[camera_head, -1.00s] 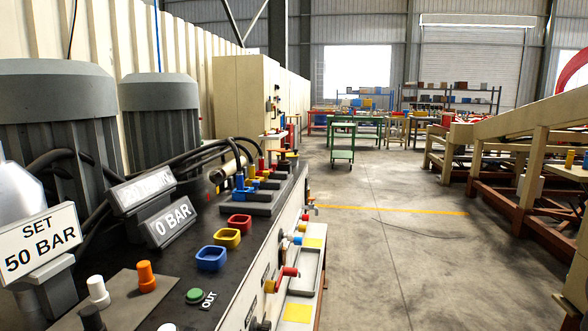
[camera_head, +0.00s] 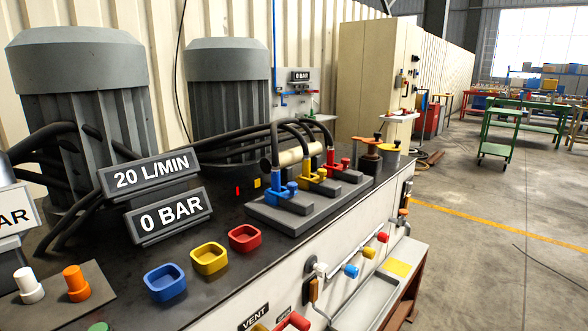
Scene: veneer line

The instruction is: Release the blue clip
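A blue hose coupling (camera_head: 281,191) with a blue knob-like part stands at the near left of a row on a grey stepped block (camera_head: 290,214) on the bench top. A dark hose runs into its top. I cannot make out which part of it is the clip, or whether that is fastened. A yellow coupling (camera_head: 316,177) and a red coupling (camera_head: 338,163) stand behind it to the right, each with a hose. My gripper is not in view.
Blue (camera_head: 165,281), yellow (camera_head: 209,258) and red (camera_head: 244,238) open cups sit on the dark bench top (camera_head: 212,308). Signs read 20 L/MIN (camera_head: 150,173) and 0 BAR (camera_head: 170,215). Two grey motors stand behind. Coloured handles stick out of the bench front.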

